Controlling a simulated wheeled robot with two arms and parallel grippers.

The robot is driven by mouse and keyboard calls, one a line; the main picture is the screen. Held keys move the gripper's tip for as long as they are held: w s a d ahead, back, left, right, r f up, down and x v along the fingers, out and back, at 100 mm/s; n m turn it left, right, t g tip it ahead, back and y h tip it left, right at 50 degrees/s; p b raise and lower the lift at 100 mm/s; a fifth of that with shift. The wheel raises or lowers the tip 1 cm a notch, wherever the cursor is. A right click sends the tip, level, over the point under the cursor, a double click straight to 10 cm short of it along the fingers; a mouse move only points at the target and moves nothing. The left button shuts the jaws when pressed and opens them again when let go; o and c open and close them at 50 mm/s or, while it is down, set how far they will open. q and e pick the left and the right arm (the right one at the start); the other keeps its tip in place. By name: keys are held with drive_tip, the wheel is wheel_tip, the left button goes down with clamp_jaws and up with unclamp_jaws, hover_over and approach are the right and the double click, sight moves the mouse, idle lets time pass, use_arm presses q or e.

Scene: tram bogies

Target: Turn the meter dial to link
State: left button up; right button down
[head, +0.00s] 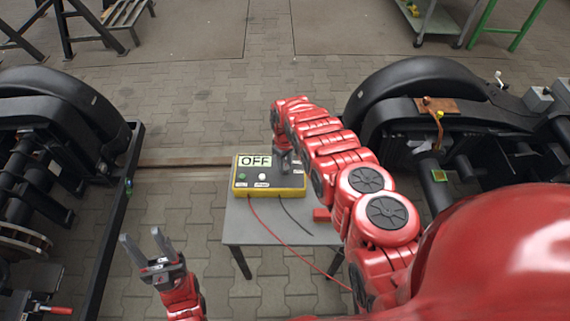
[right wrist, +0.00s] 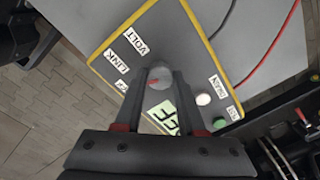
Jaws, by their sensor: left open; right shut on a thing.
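The meter (head: 243,189) is a dark box with a yellow rim on a small grey table, and its display (head: 255,161) reads OFF. In the right wrist view, its round grey dial (right wrist: 160,76) has a small red mark and sits between the fingertips of my right gripper (right wrist: 159,84), which is shut on it. The labels LINK (right wrist: 116,64) and VOLT (right wrist: 135,40) show beside the dial; another small label is partly hidden by a finger. In the head view the right gripper (head: 286,163) covers the dial. My left gripper (head: 142,247) is open and empty, left of the table.
A green button (head: 242,177) and a white button (head: 262,177) are on the meter. A red lead (head: 268,222) and a black lead (head: 292,214) run over the grey table (head: 250,231). Black bogies stand left (head: 60,92) and right (head: 420,80). Paved floor lies between.

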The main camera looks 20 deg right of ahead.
drive_tip(key=m, duration=0.4)
drive_tip(key=shift+m, duration=0.3)
idle(0.3)
drive_tip(key=c, duration=0.5)
unclamp_jaws()
drive_tip(key=shift+r, duration=0.1)
drive_tip(key=shift+r, duration=0.55)
wheel_tip(320, 180, up, 10)
drive_tip(key=f+b, duration=0.1)
drive_tip(key=b, duration=0.1)
wheel_tip(320, 180, up, 7)
drive_tip(key=p, duration=0.5)
hover_over(285, 166)
drive_tip(key=shift+s, duration=0.1)
